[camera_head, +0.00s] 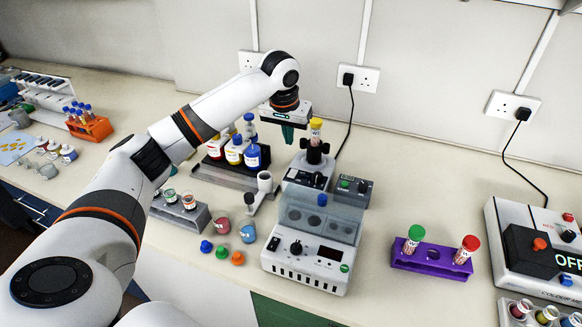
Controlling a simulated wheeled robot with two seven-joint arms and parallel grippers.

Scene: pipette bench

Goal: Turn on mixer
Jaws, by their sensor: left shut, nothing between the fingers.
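A white machine (501,238) at the right edge has lettering that starts "COLOUR M" and is cut off by the frame. Its black display reads "OFF". It carries a dark box with an orange-red button (540,244), plus red and blue buttons beside it. A smaller device (306,178) with a dark knob stands mid-bench, with a yellow-capped tube (316,128) upright on its top. My left gripper (288,138) is shut and empty, pointing down just left of that tube. It is far left of the machine reading "OFF". My right gripper is not in view.
A grey-white instrument (306,262) stands in front of the smaller device. A purple rack (432,262) holds green- and red-capped tubes. Colored bottles (252,156) stand left of my gripper. Small caps and cups lie front left. Bench between the purple rack and wall is clear.

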